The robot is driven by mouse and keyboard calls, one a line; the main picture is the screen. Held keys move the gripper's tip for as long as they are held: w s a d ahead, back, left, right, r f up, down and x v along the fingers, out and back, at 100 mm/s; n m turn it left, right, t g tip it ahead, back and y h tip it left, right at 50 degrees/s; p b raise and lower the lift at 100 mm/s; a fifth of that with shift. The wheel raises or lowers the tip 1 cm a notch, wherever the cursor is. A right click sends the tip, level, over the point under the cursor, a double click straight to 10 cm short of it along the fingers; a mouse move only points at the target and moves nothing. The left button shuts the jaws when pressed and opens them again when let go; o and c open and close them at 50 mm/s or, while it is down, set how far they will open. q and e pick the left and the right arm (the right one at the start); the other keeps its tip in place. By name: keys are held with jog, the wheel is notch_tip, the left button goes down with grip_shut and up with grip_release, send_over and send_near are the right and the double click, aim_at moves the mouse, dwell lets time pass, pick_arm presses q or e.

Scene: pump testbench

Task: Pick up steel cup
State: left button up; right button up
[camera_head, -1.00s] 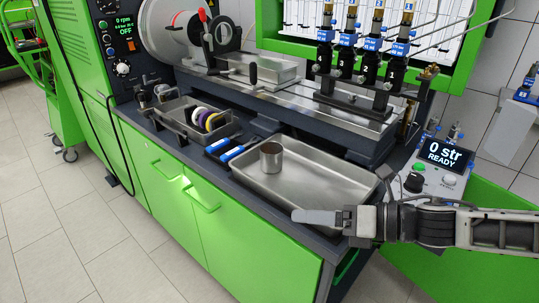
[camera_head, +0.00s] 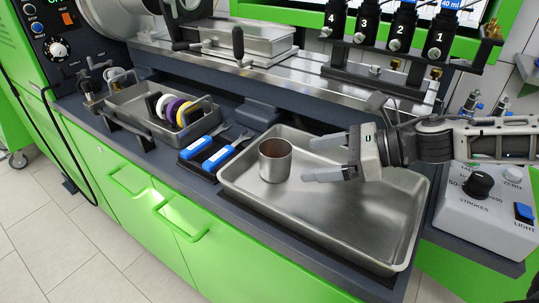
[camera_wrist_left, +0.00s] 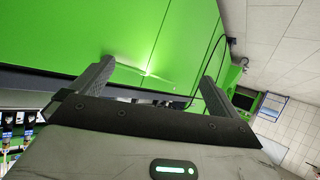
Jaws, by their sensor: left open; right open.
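The steel cup (camera_head: 275,160) stands upright in the left part of the shallow steel tray (camera_head: 350,245) in the head view. My right gripper (camera_head: 313,160) comes in from the right above the tray. Its two fingers are apart and point left at the cup, with a small gap between fingertips and cup. It holds nothing. My left gripper is outside the head view. In the left wrist view my left gripper (camera_wrist_left: 152,82) has its fingers wide apart and empty, with the green cabinet front beyond them. The cup is not in that view.
Blue-handled tools (camera_head: 219,150) lie left of the tray. A grey bin with coloured rings (camera_head: 152,123) stands further left. A rack of numbered black injectors (camera_head: 400,40) is behind the tray, and a control box (camera_head: 490,215) is at right. The tray's front right is clear.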

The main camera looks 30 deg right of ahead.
aim_at(290, 161)
jog(key=shift+w+a+r+p, duration=0.15)
jog(key=shift+w+a+p, duration=0.15)
jog(key=shift+a+p, duration=0.2)
jog(key=p+x, duration=0.2)
jog(key=shift+w+a+f, duration=0.2)
jog(key=shift+f, duration=0.15)
jog(key=shift+w+a+f, duration=0.15)
jog(key=shift+w+a+f+p, duration=0.2)
jog(key=shift+w+a+p, duration=0.2)
jog(key=shift+p, duration=0.15)
jog(key=p+x, duration=0.1)
jog(key=x, duration=0.2)
jog(key=shift+w+f, duration=0.25)
jog(key=shift+w+a+f, duration=0.2)
jog(key=shift+a+f, duration=0.05)
jog(key=c, duration=1.1)
pick_arm(q)
jog(key=shift+s+a+r+m+g+y, duration=0.15)
jog(key=shift+a+r+g, duration=0.05)
jog(key=shift+r, duration=0.2)
jog(key=shift+s+a+r+m+g+y, duration=0.15)
jog(key=shift+a+r+g, duration=0.05)
jog(key=shift+r, duration=0.2)
jog(key=shift+r+p, duration=0.1)
jog(key=shift+p, duration=0.2)
pick_arm(e)
jog(key=shift+r, duration=0.25)
